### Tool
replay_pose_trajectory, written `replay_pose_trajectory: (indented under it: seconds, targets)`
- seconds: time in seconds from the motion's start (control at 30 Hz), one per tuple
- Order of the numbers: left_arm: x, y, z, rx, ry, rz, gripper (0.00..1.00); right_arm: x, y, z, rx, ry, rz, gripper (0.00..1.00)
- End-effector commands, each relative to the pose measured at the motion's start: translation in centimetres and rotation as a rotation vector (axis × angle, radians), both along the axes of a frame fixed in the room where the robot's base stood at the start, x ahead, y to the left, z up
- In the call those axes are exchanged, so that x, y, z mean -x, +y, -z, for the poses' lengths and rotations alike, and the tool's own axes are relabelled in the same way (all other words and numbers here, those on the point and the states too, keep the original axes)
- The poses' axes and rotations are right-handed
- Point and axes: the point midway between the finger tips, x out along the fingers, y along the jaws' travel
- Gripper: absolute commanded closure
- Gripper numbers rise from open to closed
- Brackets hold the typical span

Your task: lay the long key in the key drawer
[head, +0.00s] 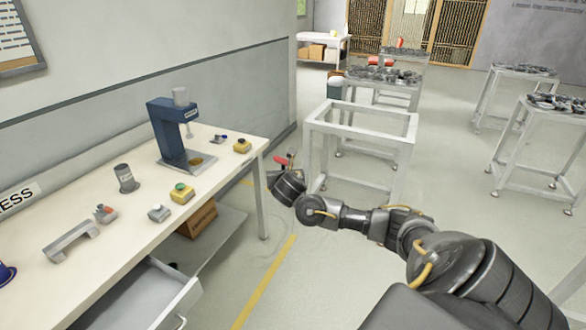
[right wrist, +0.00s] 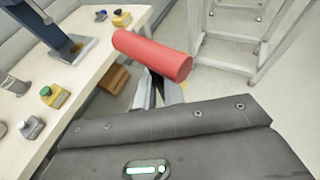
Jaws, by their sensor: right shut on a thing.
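My right gripper (head: 287,172) is beyond the bench's right end, over open floor. It is shut on a red cylinder (right wrist: 150,52), which looks like the grip of the long key. The cylinder also shows small and red in the head view (head: 281,161). It lies across the fingers in the right wrist view; any shaft or bit is hard to make out. A drawer (head: 178,304) stands pulled out under the bench at the lower left. Its visible inside looks empty, and its near part is cut off by the frame. My left gripper is out of view.
The bench (head: 135,215) holds a blue press (head: 172,135), a grey cylinder (head: 126,178), a grey bracket (head: 72,241) and yellow button boxes (head: 181,193). A cardboard box (head: 198,217) sits on the lower shelf. An empty white frame stand (head: 360,125) is behind my right gripper.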

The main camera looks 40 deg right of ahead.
Motion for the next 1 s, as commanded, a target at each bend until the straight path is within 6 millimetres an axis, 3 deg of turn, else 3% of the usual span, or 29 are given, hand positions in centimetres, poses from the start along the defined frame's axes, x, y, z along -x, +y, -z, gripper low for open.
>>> replay_pose_trajectory:
  seconds: [0.1,0.4,0.8,1.0]
  targets:
    - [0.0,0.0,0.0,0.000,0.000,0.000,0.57,-0.3,3.7,-1.1,0.002,-0.005,-0.061,1.00]
    - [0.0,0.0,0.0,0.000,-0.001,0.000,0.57,-0.4,11.8,-3.4,0.001,-0.006,-0.212,1.00]
    - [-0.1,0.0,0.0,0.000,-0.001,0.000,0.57,0.7,21.0,-7.1,-0.005,-0.006,-0.401,1.00]
    - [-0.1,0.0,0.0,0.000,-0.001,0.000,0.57,1.8,24.6,-9.1,-0.009,-0.004,-0.479,1.00]
